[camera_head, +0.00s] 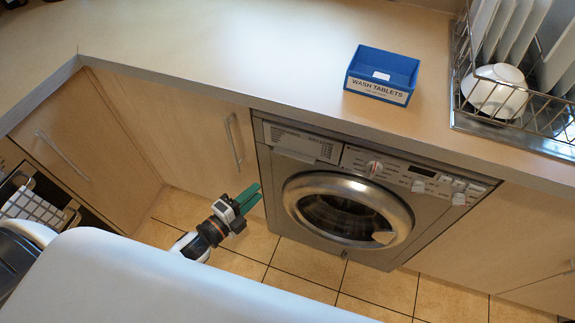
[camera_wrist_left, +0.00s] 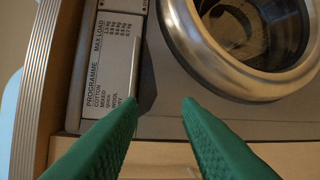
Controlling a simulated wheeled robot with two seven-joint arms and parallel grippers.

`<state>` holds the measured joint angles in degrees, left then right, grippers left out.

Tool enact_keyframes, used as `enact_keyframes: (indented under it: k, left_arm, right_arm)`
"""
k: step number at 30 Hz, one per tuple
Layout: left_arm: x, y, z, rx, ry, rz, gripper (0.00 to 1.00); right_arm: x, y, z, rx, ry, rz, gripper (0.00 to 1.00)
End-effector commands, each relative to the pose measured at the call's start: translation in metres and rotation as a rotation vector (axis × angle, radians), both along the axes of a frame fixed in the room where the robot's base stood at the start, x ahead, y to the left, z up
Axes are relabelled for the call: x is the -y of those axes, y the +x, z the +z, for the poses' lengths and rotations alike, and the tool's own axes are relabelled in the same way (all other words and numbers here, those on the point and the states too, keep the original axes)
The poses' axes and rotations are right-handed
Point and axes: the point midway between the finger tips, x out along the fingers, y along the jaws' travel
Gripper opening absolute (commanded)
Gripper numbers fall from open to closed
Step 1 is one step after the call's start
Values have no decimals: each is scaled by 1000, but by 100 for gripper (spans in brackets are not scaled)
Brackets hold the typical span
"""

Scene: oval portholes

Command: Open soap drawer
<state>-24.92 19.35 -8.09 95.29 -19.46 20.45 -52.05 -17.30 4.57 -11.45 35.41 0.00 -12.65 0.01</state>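The soap drawer (camera_head: 308,146) is the labelled front panel at the upper left of the silver washing machine (camera_head: 285,200); it looks shut. In the left wrist view, the drawer front (camera_wrist_left: 105,65) shows printed programme text, to the left of the round door (camera_wrist_left: 245,40). My left gripper (camera_head: 256,196) is open and empty, with green fingers. In the head view it is below and left of the drawer, in front of the cabinet beside the machine. In the left wrist view the fingertips (camera_wrist_left: 158,101) are apart, and I see no contact with the drawer. My right gripper is not in view.
The counter (camera_head: 215,60) overhangs the machine. On it stand a blue wash tablets box (camera_head: 382,75) and a wire dish rack (camera_head: 515,130) with plates and a white cup. A cabinet handle (camera_head: 233,140) is near my left gripper. The tiled floor (camera_head: 310,262) looks clear before the machine.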

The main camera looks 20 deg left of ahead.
Motion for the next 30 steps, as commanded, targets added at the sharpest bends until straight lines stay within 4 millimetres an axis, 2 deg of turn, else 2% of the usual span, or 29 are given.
enact_keyframes:
  k: [1,3,6,21,25,30]
  left_arm:
    - [4,1,13,55,30,-27,31]
    - [9,3,27,105,56,-49,31]
    - [14,9,35,131,71,-59,31]
    - [51,92,34,127,67,-56,31]
    - [56,105,34,126,67,-55,31]
    - [60,111,33,124,67,-55,31]
  right_arm:
    - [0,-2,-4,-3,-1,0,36]
    - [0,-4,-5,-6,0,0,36]
    - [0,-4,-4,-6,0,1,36]
    - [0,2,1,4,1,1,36]
    - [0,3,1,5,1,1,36]
    - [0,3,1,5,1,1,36]
